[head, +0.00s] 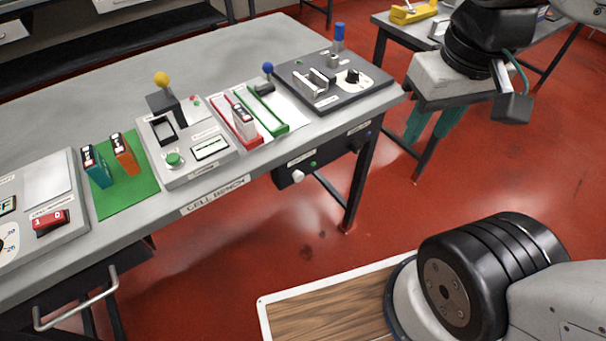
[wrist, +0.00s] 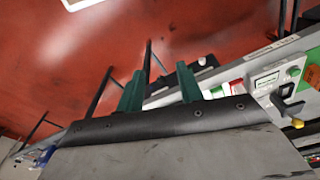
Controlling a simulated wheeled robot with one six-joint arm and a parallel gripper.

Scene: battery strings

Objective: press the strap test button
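A grey station (head: 197,143) on the bench carries a round green button (head: 173,159), a small display and a yellow-knobbed lever (head: 162,80). A dark panel under the bench front carries a round white button (head: 298,176) and a small green light (head: 313,164). The labels are too small to read, so I cannot tell which is the strap test button. My gripper (head: 427,135) hangs beyond the bench's right end, apart from every button. Its two teal fingers are spread and empty; they also show in the wrist view (wrist: 160,72).
A dark unit (head: 375,83) with a knob and blue post sits at the bench's right end. Red and green trays (head: 272,122) lie beside it. Orange and teal cells stand on a green mat (head: 140,195). A side table (head: 543,35) stands behind my arm. Red floor before the bench is open.

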